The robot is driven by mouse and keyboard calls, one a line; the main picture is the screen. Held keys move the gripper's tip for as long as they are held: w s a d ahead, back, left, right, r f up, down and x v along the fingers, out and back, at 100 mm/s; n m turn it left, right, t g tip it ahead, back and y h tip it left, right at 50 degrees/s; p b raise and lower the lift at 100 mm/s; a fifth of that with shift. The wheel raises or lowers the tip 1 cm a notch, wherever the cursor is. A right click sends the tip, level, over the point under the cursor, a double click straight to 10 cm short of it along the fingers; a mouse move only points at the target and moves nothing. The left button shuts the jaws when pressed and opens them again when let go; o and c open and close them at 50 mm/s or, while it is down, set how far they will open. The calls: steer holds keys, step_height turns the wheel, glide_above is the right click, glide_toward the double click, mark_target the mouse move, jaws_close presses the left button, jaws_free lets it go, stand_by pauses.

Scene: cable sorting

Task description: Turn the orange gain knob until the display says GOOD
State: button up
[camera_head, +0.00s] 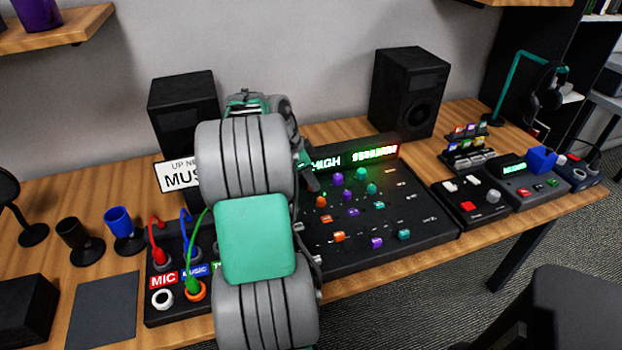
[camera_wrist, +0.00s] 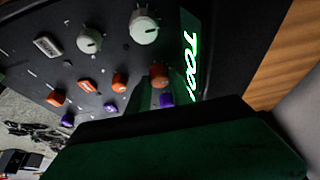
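The black mixer (camera_head: 420,228) carries several orange, purple, teal and white knobs. Its display (camera_head: 350,158) shows "HIGH" in green with a coloured level bar to the right; my arm hides its left end. In the wrist view the display (camera_wrist: 190,65) shows "TOO". An orange knob (camera_wrist: 158,75) sits close below the display there, beside a dark green part of my gripper. My gripper (camera_head: 311,181) is low over the mixer's upper left, mostly hidden behind my arm. I cannot tell its opening or whether it touches the knob.
Two black speakers (camera_head: 410,92) stand behind the mixer. A cable box (camera_head: 178,310) with red, blue and green plugs is at left. Small control boxes (camera_head: 475,203) and a headphone stand (camera_head: 510,85) are at right. Cups (camera_head: 122,232) stand at left.

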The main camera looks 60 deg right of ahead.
jaws_close()
steer(key=shift+f+n+t+b, duration=0.15)
steer(key=shift+n+t+b, duration=0.15)
steer(key=shift+n+b, duration=0.4)
steer(key=n+t+h, duration=0.1)
steer(key=n, duration=0.2)
steer(key=shift+s+a+b, duration=0.1)
steer(key=shift+b, duration=0.2)
steer(key=shift+o, duration=2.3)
jaws_free()
